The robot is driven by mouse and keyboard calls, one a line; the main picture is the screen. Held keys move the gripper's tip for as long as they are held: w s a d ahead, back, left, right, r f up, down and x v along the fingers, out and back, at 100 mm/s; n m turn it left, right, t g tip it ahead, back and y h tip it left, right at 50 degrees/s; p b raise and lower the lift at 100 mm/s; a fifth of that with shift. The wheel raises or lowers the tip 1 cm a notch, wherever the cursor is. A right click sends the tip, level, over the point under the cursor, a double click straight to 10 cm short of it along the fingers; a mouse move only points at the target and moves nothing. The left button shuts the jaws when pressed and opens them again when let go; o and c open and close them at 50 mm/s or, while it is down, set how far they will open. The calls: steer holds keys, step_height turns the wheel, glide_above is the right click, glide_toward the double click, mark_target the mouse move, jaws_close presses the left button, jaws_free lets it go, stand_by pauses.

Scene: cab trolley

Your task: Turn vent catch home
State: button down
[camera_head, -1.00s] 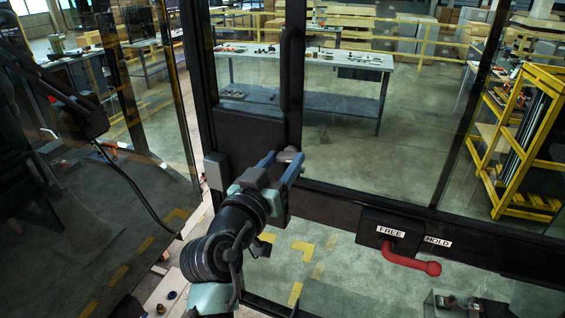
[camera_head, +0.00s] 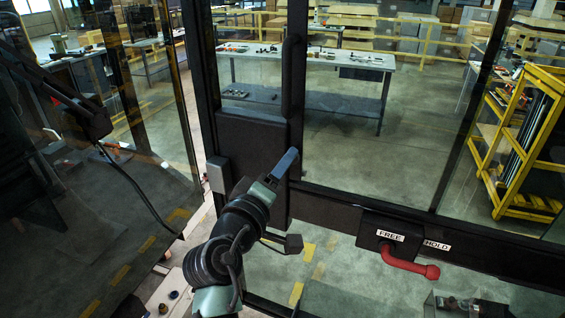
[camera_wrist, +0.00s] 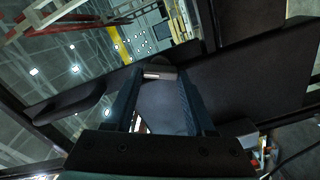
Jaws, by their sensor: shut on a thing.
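My gripper (camera_head: 287,160) reaches to the dark upright post at the joint of the window frame. In the wrist view, its two blue fingers (camera_wrist: 158,76) are closed on a small dark rounded knob (camera_wrist: 157,64) with a pale lower edge. In the head view, the finger and wrist hide this knob. I cannot tell how far the knob is turned. A red lever (camera_head: 410,264) sits on a dark box on the lower rail, under the labels FREE (camera_head: 390,235) and HOLD (camera_head: 437,245). It points right and is apart from my gripper.
A dark vertical handle (camera_head: 291,75) stands on the post above my gripper. A small grey box (camera_head: 217,174) is left of it. Glass panes lie on both sides. A workbench (camera_head: 315,58) and a yellow rack (camera_head: 520,140) stand beyond the glass.

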steer(key=n+p, duration=0.2)
steer(key=n, duration=0.3)
steer(key=shift+f+n, duration=0.15)
steer(key=shift+n, duration=0.15)
stand_by(0.4)
steer(key=shift+c, duration=1.2)
jaws_free()
steer(key=shift+a, duration=0.1)
steer(key=b+v, duration=0.4)
steer(key=v, duration=0.9)
steer(key=shift+b, duration=0.4)
